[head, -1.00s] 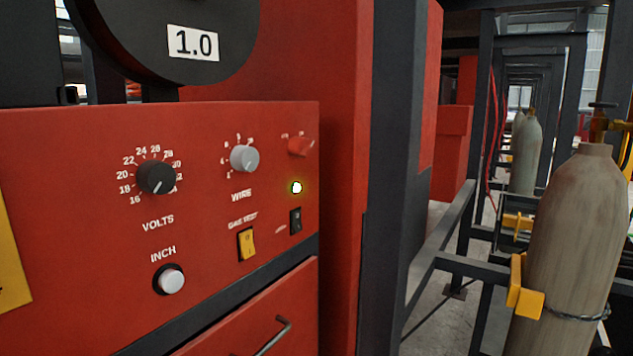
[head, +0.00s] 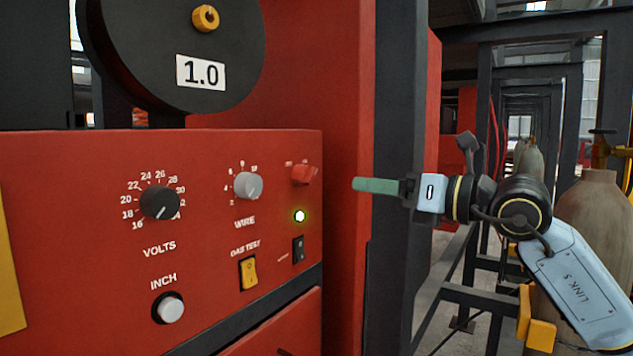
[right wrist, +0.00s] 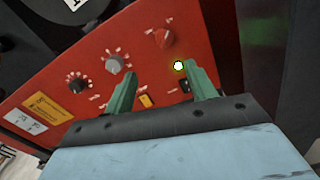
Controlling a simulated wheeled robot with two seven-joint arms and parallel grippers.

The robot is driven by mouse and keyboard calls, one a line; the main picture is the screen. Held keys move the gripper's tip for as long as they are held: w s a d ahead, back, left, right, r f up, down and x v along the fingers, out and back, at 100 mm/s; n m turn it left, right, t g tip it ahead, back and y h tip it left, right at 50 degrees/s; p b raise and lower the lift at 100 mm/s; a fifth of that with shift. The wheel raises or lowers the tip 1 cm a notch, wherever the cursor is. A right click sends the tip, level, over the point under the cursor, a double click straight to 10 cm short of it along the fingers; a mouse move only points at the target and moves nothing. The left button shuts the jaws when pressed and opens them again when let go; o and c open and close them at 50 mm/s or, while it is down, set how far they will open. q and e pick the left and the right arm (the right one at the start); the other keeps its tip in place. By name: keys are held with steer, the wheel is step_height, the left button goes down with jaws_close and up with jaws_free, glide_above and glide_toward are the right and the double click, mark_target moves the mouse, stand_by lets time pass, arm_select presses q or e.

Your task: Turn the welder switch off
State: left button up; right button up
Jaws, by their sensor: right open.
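The red welder panel (head: 100,240) fills the left of the head view. At its right edge are a red rotary knob (head: 304,174), a lit green lamp (head: 300,216) and a black rocker switch (head: 298,249), one below the other. The small labels by the knob and rocker are too blurred to read. My right gripper (head: 362,185) is to the right of the panel, apart from it. In the right wrist view its two green fingers (right wrist: 160,72) are spread and empty. The red knob (right wrist: 163,38) shows beyond them, and the black rocker (right wrist: 185,85) is partly hidden by the right finger.
Also on the panel are a volts dial (head: 159,202), a wire dial (head: 248,185), a yellow gas test rocker (head: 248,272) and a white inch button (head: 170,309). A dark post (head: 395,100) stands behind my right gripper. A gas cylinder (head: 585,205) is at the right.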

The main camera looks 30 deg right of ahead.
mark_target(313, 176)
steer(key=shift+h, duration=0.5)
steer(key=p+x, duration=0.2)
steer(key=x, duration=0.1)
steer(key=p+x, duration=0.2)
steer(key=x, duration=0.2)
steer(key=r+p+x, duration=0.1)
steer(key=p+x, duration=0.1)
steer(key=x, duration=0.2)
steer(key=shift+w+d, duration=0.15)
steer(key=shift+w, duration=0.1)
steer(key=shift+p+x, duration=0.5)
steer(key=shift+x, duration=0.3)
steer(key=shift+f, duration=0.15)
steer(key=c, duration=1)
